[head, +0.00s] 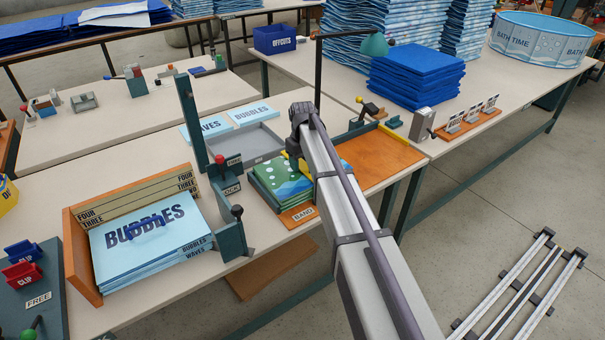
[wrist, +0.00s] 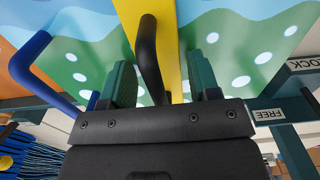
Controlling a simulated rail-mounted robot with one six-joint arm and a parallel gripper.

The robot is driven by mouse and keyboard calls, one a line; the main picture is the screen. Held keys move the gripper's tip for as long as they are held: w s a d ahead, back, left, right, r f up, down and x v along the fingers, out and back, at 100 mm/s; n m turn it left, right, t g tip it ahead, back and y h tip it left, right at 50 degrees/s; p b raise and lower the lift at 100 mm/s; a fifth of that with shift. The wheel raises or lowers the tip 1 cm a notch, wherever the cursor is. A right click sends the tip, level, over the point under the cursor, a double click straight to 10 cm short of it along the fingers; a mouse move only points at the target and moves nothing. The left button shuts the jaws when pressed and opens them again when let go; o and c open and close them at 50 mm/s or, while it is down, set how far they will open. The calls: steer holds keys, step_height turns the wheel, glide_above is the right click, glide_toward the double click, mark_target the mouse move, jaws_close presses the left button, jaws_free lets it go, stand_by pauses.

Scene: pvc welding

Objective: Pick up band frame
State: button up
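In the wrist view my gripper (wrist: 160,88) has two green-padded fingers, set apart. A curved black handle (wrist: 148,45) shows between them, with space to the right finger. Behind it a yellow strip (wrist: 168,25) runs over a green and blue sheet with white dots (wrist: 240,50); I cannot tell whether the strip is the band frame. In the head view the stack of green patterned sheets (head: 275,185) sits by an orange board labelled BAND (head: 300,215). My arm covers its right part and hides my gripper there.
A blue handle (wrist: 35,65) rises left of my gripper in the wrist view. A FREE/LOCK lever post (head: 221,175) and a tall green post (head: 191,120) stand left of the stack. The BUBBLES stack (head: 150,250) lies further left. A grey tray (head: 250,143) is behind.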

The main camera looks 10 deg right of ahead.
steer(key=c, duration=0.8)
steer(key=shift+r, duration=0.1)
step_height(320, 180, up, 18)
steer(key=p, duration=1.8)
